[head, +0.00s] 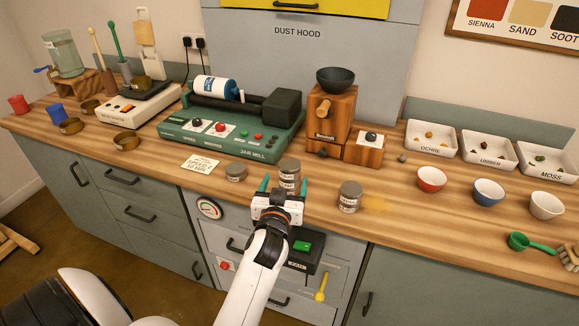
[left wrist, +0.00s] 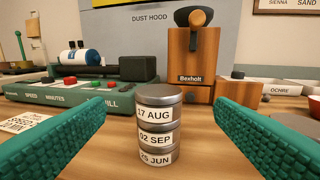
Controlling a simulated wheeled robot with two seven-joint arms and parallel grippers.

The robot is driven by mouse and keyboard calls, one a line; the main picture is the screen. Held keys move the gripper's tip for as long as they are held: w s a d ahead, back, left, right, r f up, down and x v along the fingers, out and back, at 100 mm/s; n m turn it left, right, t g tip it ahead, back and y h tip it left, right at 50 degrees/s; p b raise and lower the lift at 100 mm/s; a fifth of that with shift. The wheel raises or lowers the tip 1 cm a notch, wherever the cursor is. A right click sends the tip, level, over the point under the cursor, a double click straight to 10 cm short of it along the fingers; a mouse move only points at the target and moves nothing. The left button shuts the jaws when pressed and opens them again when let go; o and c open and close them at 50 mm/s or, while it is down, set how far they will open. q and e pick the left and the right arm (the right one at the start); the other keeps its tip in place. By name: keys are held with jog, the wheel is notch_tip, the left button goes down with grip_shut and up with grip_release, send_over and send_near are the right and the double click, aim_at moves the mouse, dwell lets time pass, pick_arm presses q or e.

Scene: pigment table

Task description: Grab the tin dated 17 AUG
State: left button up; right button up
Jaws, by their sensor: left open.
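The tin labelled 17 AUG (left wrist: 157,97) is the top one of a stack of three grey tins in the left wrist view. Below it are the tin labelled 02 SEP (left wrist: 156,138) and a bottom tin (left wrist: 157,159) whose label ends in JUN. In the head view the top tin (head: 289,164) shows at the counter's front. My left gripper (head: 284,184) is open, its green fingers pointing at the stack. In the left wrist view the stack stands between the fingers, apart from both. My right gripper is not in view.
A low tin (head: 236,173) stands left of the stack and another tin or stack (head: 349,197) to the right. Behind are the green jar mill (head: 225,150) and a wooden grinder (head: 329,122). A paper note (head: 196,164) lies left. Bowls (head: 431,180) stand further right.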

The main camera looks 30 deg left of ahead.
aim_at(290, 163)
pick_arm(q)
jog(key=x, duration=0.3)
jog(key=shift+w, duration=0.15)
jog(key=shift+p+x, duration=0.9)
jog(key=shift+x, duration=1.8)
jog(key=c, duration=1.1)
jog(key=shift+r, duration=0.1)
